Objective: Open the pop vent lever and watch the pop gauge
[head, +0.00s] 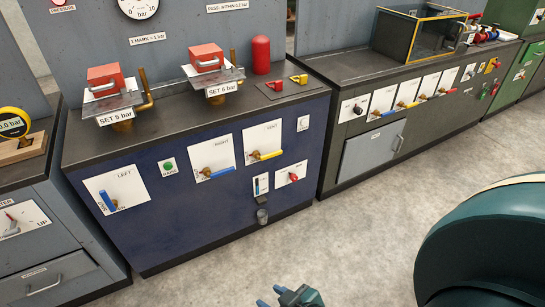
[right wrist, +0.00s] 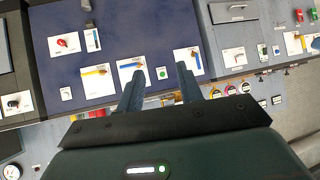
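A yellow lever (head: 268,156) on a white plate marked VENT is on the blue cabinet front (head: 225,195), right of centre. Its handle points right, roughly level, from a brass fitting. It also shows in the right wrist view (right wrist: 96,70), which looks upside down. A round gauge (head: 138,8) marked bar is cut off by the top edge; I cannot tell its reading or whether it is the pop gauge. My right gripper (head: 270,295) is low in front of the cabinet, apart from it; its two fingers (right wrist: 158,75) are spread and empty. My left gripper is not in view.
Blue levers sit on the LEFT plate (head: 107,202) and RIGHT plate (head: 220,172). Red-capped valves (head: 206,57) stand on top. A grey cabinet (head: 368,155) adjoins at right. The floor (head: 345,245) in front is clear.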

